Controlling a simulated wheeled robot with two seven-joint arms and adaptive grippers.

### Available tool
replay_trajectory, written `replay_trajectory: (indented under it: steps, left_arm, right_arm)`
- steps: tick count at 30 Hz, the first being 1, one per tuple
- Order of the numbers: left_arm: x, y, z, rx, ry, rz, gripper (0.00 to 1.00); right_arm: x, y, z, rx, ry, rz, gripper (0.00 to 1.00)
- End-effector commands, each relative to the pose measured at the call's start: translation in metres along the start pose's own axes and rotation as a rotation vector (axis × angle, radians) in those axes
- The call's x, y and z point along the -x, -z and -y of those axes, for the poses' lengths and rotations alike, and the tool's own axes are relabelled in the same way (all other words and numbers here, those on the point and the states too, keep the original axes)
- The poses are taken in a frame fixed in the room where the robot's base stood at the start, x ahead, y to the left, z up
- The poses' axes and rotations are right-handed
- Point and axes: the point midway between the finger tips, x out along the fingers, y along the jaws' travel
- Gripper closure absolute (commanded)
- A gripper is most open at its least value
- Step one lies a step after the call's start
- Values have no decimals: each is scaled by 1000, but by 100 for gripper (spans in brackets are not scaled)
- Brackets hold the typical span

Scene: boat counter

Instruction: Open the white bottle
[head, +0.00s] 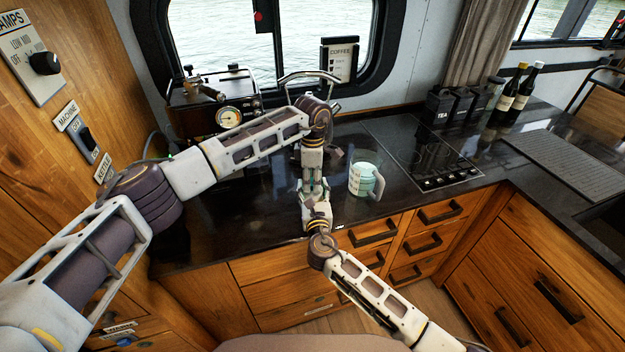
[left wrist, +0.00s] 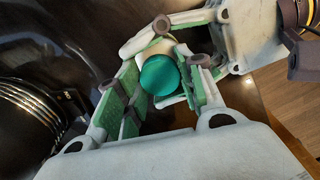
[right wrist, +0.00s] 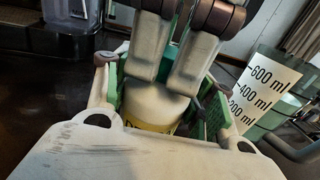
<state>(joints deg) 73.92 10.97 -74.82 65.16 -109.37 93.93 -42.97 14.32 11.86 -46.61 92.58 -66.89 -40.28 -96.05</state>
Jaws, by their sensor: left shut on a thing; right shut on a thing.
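The white bottle (right wrist: 160,107) stands between the fingers of my right gripper (right wrist: 160,95), which is shut on its body. A yellow label shows low on it in the right wrist view. Its green cap (left wrist: 160,75) faces up in the left wrist view. My left gripper (left wrist: 158,88) comes down from above and is shut with its fingers around the cap. The cap looks seated on the bottle, though the fingers partly hide the joint. In the head view my left gripper (head: 313,175) and right gripper (head: 316,193) meet over the counter and mostly hide the bottle.
A clear measuring jug (head: 362,178) stands close to the right of the grippers. A coffee machine (head: 215,108) is behind at the left. A hob (head: 432,158), black canisters (head: 455,106) and dark bottles (head: 515,92) are to the right. The counter's front edge is close below my right gripper.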

Motion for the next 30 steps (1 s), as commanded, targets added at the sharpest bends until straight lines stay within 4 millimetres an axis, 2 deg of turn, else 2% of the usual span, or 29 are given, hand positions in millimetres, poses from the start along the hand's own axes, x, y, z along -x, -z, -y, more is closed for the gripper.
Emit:
replay_trajectory:
  steps: [5, 15, 26, 27, 30]
  left_arm:
    - [0, 0, 0, 51, -2, 0, 91]
    - [1, 0, -1, 265, -2, 1, 91]
    - [1, 0, -1, 290, -3, 1, 91]
    - [1, 0, -1, 289, -3, 1, 59]
    - [1, 0, -1, 289, -2, 1, 46]
  right_arm:
    - [0, 0, 0, 0, -1, -1, 100]
    - [0, 0, 0, 0, -1, -1, 100]
    - [0, 0, -1, 0, -1, -1, 100]
    - [0, 0, -1, 0, -1, -1, 100]
    - [0, 0, -1, 0, -1, -1, 100]
